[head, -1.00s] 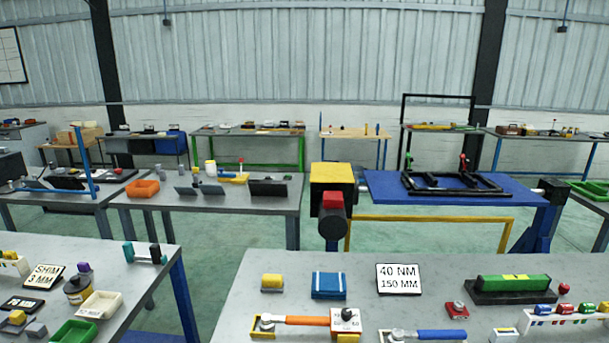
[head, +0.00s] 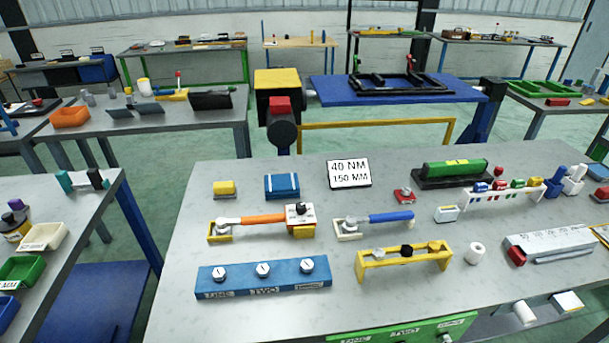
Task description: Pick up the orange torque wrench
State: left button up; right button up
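The orange torque wrench (head: 262,219) lies on the grey table. Its metal head rests in a yellow cradle at the left, and its handle end meets a white and yellow block (head: 301,217) with a black knob at the right. A similar blue wrench (head: 389,217) lies to its right in a white cradle. Neither of my grippers shows in the head view.
A 40 NM 150 MM sign (head: 349,173), a blue box (head: 282,186) and a yellow block (head: 224,188) stand behind.

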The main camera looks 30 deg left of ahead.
aim_at(223, 226)
jog(key=u, duration=1.1)
